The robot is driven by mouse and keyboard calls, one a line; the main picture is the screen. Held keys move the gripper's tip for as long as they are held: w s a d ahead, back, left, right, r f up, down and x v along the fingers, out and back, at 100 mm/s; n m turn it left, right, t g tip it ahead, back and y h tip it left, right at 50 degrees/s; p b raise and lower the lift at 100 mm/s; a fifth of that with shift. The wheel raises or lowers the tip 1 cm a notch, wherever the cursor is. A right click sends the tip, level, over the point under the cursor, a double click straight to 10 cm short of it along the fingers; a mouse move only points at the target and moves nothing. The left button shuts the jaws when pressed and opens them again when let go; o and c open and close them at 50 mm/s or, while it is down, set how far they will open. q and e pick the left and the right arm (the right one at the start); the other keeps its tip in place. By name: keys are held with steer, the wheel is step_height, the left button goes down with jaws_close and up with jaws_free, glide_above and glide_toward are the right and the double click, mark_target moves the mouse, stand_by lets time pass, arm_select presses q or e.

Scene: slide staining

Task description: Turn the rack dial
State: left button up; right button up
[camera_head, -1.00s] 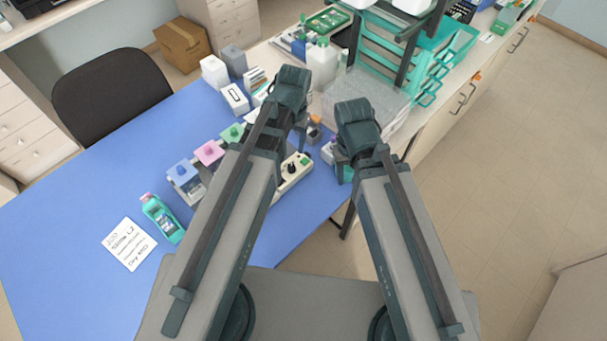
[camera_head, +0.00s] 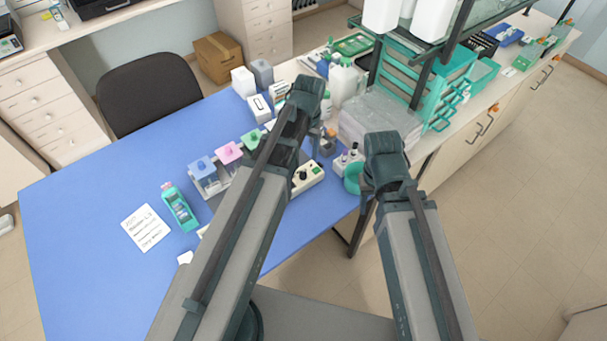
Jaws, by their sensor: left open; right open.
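A beige control box (camera_head: 308,178) with dark knobs lies on the blue table, partly hidden by my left arm. I cannot tell for sure whether one of its knobs is the rack dial. My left gripper (camera_head: 318,130) is beyond the box, over the table's back right part, its fingers mostly hidden by its own wrist. My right gripper (camera_head: 366,186) is to the right of the box, by a round teal dish (camera_head: 353,178) at the table's right edge. Both grippers are open, and I see nothing held.
Staining jars with blue (camera_head: 202,165), pink (camera_head: 229,152) and green lids stand left of my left arm. A teal drawer rack (camera_head: 425,85) and glass shelf stand at back right. The table's left side is clear.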

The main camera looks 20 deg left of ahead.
mark_target(303, 174)
arm_select(q)
steer(key=f+b, duration=0.3)
steer(key=f, duration=0.1)
steer(key=f+b, duration=0.8)
steer(key=shift+a, duration=0.25)
jaws_close()
